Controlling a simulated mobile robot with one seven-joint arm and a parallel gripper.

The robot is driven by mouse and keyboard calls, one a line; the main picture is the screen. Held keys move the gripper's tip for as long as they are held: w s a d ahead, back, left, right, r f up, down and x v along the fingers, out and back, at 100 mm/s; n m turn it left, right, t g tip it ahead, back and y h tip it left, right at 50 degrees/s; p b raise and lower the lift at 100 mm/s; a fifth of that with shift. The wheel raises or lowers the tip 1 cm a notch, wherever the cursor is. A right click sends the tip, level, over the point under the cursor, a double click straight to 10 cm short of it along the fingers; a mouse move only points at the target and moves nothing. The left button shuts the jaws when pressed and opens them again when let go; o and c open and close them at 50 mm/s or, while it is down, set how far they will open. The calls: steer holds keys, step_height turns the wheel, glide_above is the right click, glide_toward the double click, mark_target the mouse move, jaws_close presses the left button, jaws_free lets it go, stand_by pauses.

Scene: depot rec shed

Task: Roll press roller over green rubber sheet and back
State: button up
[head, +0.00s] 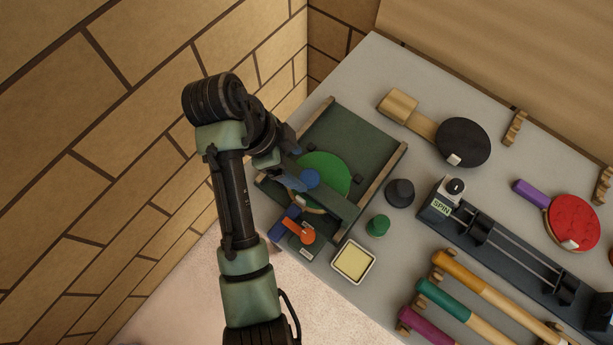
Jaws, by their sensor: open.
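The green rubber sheet (325,167) is a bright green disc lying on a dark green bed (349,137) with wooden side rails. The press roller (335,202) appears to be the grey-green bar across the near part of the bed, with a round blue knob (310,179) on top. It overlaps the lower edge of the sheet in the picture. My gripper (289,161) is open at the left side of the bed, just left of the blue knob. My arm hides part of the bed's left side; I cannot tell whether a finger touches the roller.
A green knob-like piece (377,225), a dark round piece (400,192) and a yellow pad in a square tray (336,263) stand right of the bed. Black (463,140) and red (574,217) paddles lie farther right. A brick wall is left.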

mark_target(310, 177)
steer(key=b+x, duration=0.2)
steer(key=x, duration=0.1)
steer(key=shift+f+b, duration=0.3)
steer(key=shift+f, duration=0.1)
steer(key=shift+d+f+p, duration=0.25)
steer(key=shift+d+p, duration=0.05)
steer(key=shift+d+f, duration=0.25)
steer(key=shift+f, duration=0.4)
jaws_close()
